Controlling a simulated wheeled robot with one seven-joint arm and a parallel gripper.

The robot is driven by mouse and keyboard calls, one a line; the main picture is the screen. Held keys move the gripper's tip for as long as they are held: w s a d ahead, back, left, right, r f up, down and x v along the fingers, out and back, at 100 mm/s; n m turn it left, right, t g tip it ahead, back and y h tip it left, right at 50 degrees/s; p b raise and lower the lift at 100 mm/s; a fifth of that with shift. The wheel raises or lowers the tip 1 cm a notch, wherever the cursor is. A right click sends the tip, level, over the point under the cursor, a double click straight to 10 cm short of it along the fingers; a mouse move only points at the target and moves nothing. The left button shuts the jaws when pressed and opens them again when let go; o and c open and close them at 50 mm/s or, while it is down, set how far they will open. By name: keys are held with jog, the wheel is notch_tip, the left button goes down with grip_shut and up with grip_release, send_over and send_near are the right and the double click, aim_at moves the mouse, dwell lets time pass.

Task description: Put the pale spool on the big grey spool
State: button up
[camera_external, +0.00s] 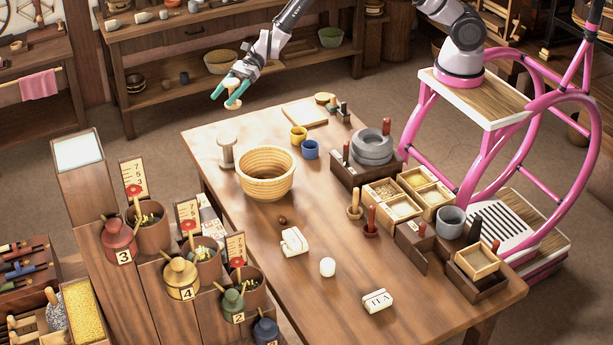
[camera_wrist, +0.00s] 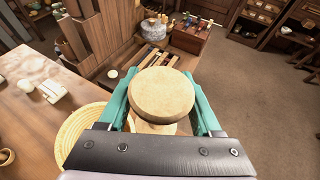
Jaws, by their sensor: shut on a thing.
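The pale spool (camera_external: 233,84) is held upright between the teal fingers of my gripper (camera_external: 224,97), up in the air over the far left corner of the table. In the wrist view the round top of the pale spool (camera_wrist: 162,94) fills the space between my fingers. The big grey spool (camera_external: 227,154) stands upright on the table near its left edge, below the held spool and apart from it. In the wrist view I cannot make out the grey spool; the held spool may cover it.
A woven basket (camera_external: 265,174) stands close to the grey spool's right; its rim also shows in the wrist view (camera_wrist: 72,134). Yellow (camera_external: 298,134) and blue (camera_external: 310,150) cups stand farther right. Stepped wooden stands with numbered jars (camera_external: 119,240) are at the left.

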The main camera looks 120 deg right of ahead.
jog(key=w+d+m+h, duration=0.2)
jog(key=d, duration=0.4)
send_over(220, 142)
notch_tip(220, 142, down, 10)
jog(key=shift+t, duration=0.4)
jog(key=shift+f, duration=2.35)
jog(key=shift+f, duration=0.1)
jog(key=o, duration=1.4)
